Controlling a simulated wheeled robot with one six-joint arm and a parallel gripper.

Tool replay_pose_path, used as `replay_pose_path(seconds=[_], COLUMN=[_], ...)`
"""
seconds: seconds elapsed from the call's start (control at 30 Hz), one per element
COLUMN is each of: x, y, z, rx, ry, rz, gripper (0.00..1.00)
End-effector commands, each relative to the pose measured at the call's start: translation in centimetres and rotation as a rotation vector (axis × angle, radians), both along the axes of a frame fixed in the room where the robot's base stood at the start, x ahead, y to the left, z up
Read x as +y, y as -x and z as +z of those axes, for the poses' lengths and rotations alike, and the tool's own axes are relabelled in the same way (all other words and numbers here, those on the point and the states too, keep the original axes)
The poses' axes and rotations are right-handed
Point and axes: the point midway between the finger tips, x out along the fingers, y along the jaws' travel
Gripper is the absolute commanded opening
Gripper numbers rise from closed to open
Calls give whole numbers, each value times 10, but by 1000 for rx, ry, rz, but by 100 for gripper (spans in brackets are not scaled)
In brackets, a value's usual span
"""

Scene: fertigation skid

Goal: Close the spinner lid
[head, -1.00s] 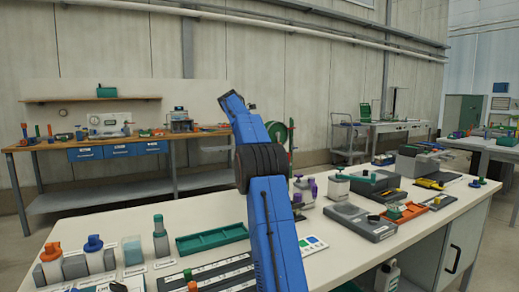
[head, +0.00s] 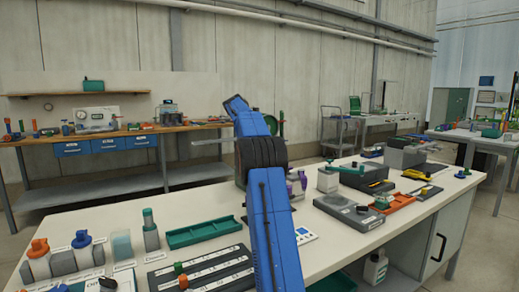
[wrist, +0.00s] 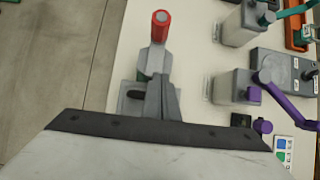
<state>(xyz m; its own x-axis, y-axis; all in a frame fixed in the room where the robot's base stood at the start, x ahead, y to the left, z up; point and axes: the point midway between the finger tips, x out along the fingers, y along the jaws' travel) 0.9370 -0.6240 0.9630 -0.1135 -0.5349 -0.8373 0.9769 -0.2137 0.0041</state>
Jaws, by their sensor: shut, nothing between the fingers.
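I cannot tell for sure which thing is the spinner. A grey box-shaped unit (head: 403,153) stands at the back right of the white bench in the head view, and its lid position is too small to tell. My gripper (wrist: 158,130) shows in the wrist view as a wide grey body with a dark front edge, shut and empty. In the head view my blue arm hides it. Ahead of it in the wrist view is a grey fixture (wrist: 150,97) with a red-topped upright handle (wrist: 160,27); I cannot tell whether they touch.
A green tray (head: 205,234), flat dark round-topped device (head: 345,207) and orange tray (head: 400,203) crowd the bench. Bare floor lies left in the wrist view.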

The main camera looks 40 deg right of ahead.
Motion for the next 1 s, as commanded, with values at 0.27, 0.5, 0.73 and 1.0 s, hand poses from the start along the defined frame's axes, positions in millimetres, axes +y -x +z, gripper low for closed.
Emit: replay_pose_path(seconds=[0.27, 0.5, 0.73, 1.0], x=[-2, -2, 0, 20], y=[1, 1, 0, -5], z=[-3, -3, 1, 32], rx=[0, 0, -1, -2], ry=[0, 0, 0, 1], rz=[0, 0, 1, 2], gripper=[0, 0, 0, 0])
